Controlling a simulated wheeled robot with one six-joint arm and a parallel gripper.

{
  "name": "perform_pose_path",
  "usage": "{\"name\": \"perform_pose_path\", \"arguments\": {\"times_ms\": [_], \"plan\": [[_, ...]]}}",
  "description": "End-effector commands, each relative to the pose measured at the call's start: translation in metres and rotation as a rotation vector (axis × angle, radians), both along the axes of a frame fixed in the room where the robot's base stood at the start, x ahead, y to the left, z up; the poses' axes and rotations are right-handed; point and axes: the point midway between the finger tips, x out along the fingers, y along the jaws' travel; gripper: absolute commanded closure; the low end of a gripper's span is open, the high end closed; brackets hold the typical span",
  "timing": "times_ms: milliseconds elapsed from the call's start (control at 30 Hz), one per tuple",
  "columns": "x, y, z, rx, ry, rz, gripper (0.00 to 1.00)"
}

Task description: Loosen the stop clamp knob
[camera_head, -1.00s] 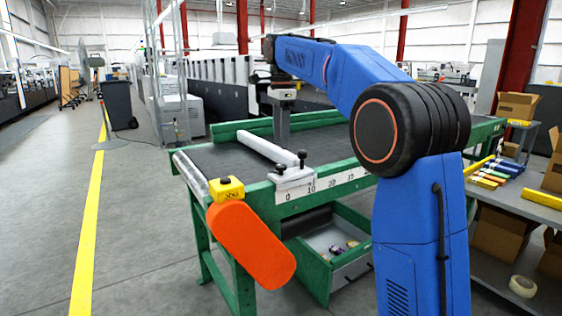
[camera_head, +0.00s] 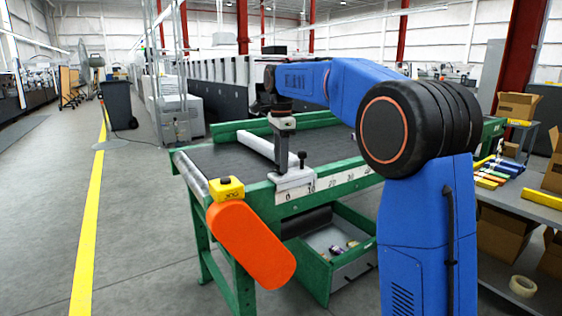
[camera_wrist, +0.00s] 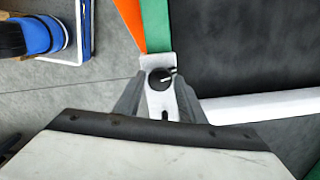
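The stop clamp is a white plate (camera_head: 293,182) on the green rail at the near edge of the dark belt table. A white stop bar (camera_head: 258,147) runs from it across the belt. In the wrist view a round black knob (camera_wrist: 159,78) with a pale mark sits on the white plate. My gripper (camera_wrist: 158,92) is open, with one finger on each side of the plate near this knob; I cannot tell whether they touch it. In the head view my gripper (camera_head: 281,165) is over the plate and hides this knob. A second black knob (camera_head: 302,158) shows just right of it.
A yellow button box (camera_head: 226,189) and an orange guard (camera_head: 250,245) are at the table's near left corner. A green open drawer (camera_head: 335,262) holding small items juts out below. A grey shelf (camera_head: 528,199) with cartons stands at right.

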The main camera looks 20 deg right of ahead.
Motion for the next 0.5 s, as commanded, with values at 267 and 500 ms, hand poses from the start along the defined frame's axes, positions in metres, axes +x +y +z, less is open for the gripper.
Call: {"name": "perform_pose_path", "arguments": {"times_ms": [267,500], "plan": [[0.0001,0.0000,0.0001,0.000,0.000,0.003,0.92],[0.0001,0.0000,0.0002,0.000,0.000,0.058,0.92]]}}
